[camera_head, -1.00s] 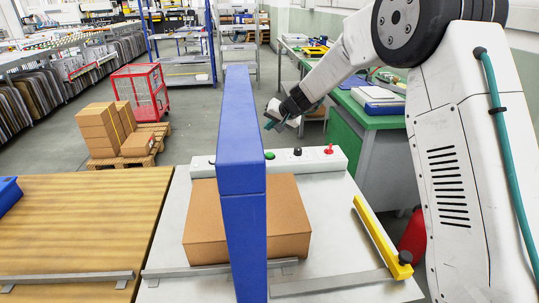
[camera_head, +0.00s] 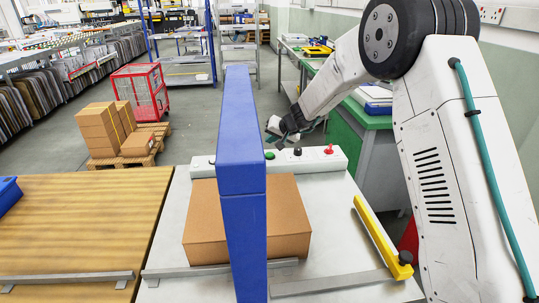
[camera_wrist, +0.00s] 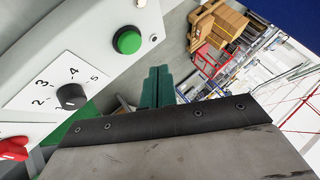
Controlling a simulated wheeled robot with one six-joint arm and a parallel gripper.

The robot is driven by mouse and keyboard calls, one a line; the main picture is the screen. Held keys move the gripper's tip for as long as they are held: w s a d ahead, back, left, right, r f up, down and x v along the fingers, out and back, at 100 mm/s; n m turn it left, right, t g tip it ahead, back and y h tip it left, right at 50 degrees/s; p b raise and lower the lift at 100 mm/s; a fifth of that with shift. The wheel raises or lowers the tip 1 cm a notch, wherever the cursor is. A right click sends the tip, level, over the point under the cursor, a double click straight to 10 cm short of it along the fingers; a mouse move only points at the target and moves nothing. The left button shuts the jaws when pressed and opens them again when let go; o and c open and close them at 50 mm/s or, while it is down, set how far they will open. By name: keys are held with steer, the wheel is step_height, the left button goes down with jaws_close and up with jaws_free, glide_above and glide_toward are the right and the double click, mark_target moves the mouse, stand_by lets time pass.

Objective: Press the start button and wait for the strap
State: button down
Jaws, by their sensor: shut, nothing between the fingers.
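The green start button (camera_head: 270,155) sits on a white control panel (camera_head: 315,163) at the back of the machine's table. It shows large in the wrist view (camera_wrist: 127,40), uncovered. My gripper (camera_head: 272,127) is above the panel near the button, apart from it. In the wrist view its teal fingers (camera_wrist: 158,84) are together and empty, just below and right of the button. A brown carton (camera_head: 290,215) sits under the blue strapping arch (camera_head: 241,150). The arch hides part of the carton, and I see no strap on it.
A black dial (camera_head: 298,152) and a red switch (camera_head: 329,149) share the panel. A yellow bar (camera_head: 380,235) lies at the table's right. A wooden table (camera_head: 75,220) adjoins on the left. Stacked boxes (camera_head: 100,130) and a red cage (camera_head: 140,92) stand beyond on the floor.

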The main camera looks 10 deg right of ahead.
mark_target(272, 155)
steer(key=shift+f, duration=1.5)
stand_by(0.9)
steer(key=shift+f, duration=0.35)
steer(key=shift+f, duration=0.55)
stand_by(0.6)
steer(key=shift+r, duration=0.95)
steer(key=shift+r, duration=2.5)
